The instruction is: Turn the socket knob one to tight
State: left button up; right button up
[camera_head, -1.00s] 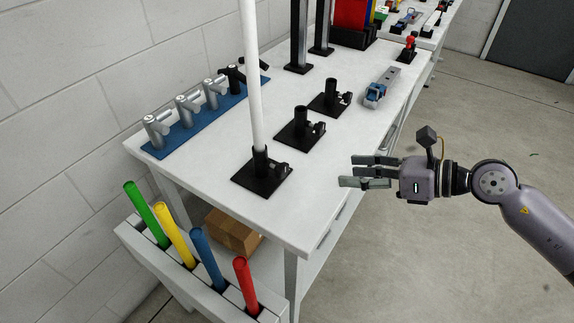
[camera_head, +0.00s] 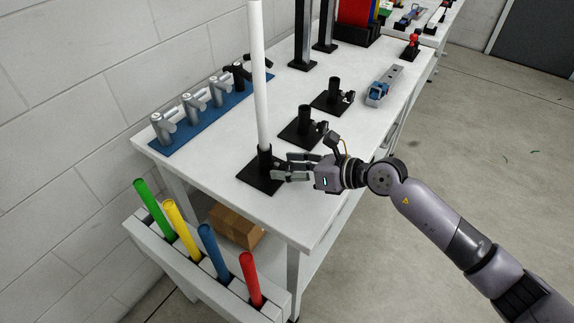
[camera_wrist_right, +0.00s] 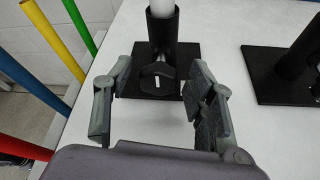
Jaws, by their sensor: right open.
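The nearest black socket (camera_head: 264,160) stands on a square black base plate at the table's front and holds an upright white tube (camera_head: 258,80). Its black knob (camera_wrist_right: 158,80) faces my right gripper in the wrist view, with a pale mark on its face. My right gripper (camera_head: 282,168) is open, with its fingers pointing at the socket. In the wrist view the right gripper (camera_wrist_right: 160,98) has one finger on each side of the knob, with gaps on both sides. In the head view the fingers partly hide the knob. My left gripper is not in view.
Two more black sockets (camera_head: 303,122) (camera_head: 333,92) without tubes stand further back on the white table (camera_head: 215,185). A blue rack (camera_head: 200,122) with grey fittings lies at the left. A bin of coloured tubes (camera_head: 205,245) is at the front left.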

jog(key=shift+w+a+f, duration=0.1)
jog(key=shift+a, duration=0.25)
jog(key=shift+c, duration=0.2)
jog(key=c, duration=1.1)
jog(key=shift+c, duration=0.2)
jog(key=m+g+y+b, duration=0.1)
jog(key=m, duration=0.1)
jog(key=shift+d+f+m, duration=0.1)
jog(key=shift+m, duration=0.2)
jog(key=shift+w+m+g+y, duration=0.1)
jog(key=shift+m+g+y, duration=0.6)
jog(key=shift+m, duration=0.4)
jog(key=shift+b, duration=0.3)
